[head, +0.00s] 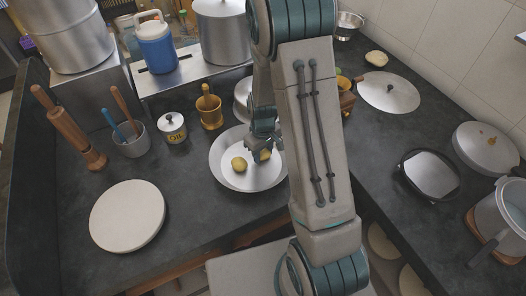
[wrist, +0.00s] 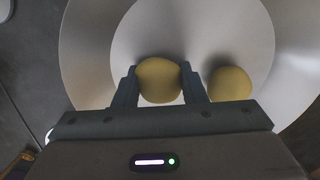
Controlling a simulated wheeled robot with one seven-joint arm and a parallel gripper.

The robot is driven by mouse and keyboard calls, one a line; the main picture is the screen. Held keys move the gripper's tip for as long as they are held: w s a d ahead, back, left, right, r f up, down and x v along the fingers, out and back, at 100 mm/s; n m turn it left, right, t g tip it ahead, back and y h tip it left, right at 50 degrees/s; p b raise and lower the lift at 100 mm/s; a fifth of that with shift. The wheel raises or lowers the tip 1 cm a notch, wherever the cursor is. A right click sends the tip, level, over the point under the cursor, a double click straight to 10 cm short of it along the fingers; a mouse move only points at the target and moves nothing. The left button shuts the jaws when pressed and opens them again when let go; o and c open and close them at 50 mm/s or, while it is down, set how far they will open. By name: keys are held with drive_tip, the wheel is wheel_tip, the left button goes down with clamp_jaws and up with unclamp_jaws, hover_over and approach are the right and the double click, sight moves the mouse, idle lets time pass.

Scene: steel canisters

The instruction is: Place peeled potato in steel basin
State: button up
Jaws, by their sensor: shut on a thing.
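The steel basin (head: 222,154) stands on the dark counter in the middle of the head view, and its wall fills much of the wrist view (wrist: 85,50). One peeled potato (head: 239,164) lies on the basin floor, beside my gripper in the wrist view (wrist: 229,84). My gripper (head: 264,150) is down inside the basin. In the wrist view my gripper (wrist: 160,85) is shut on a second peeled potato (wrist: 159,78), with a finger on each side. That potato is partly hidden behind the gripper in the head view. Whether it touches the basin floor I cannot tell.
A white round board (head: 127,215) lies at left. An oil canister (head: 173,128), a brass mortar (head: 209,112) and a utensil pot (head: 130,142) stand left of the basin. Counter between board and basin is clear.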

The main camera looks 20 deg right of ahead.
sight(263, 156)
drive_tip(key=shift+f, duration=0.15)
drive_tip(key=o, duration=1.1)
wheel_tip(263, 156, up, 12)
drive_tip(key=s+r+m+t, duration=0.3)
drive_tip(key=s+r+m, duration=0.2)
drive_tip(key=s+r, duration=0.8)
drive_tip(key=shift+s+a+r, duration=0.2)
drive_tip(key=shift+s+a, duration=0.05)
drive_tip(key=shift+s, duration=1.75)
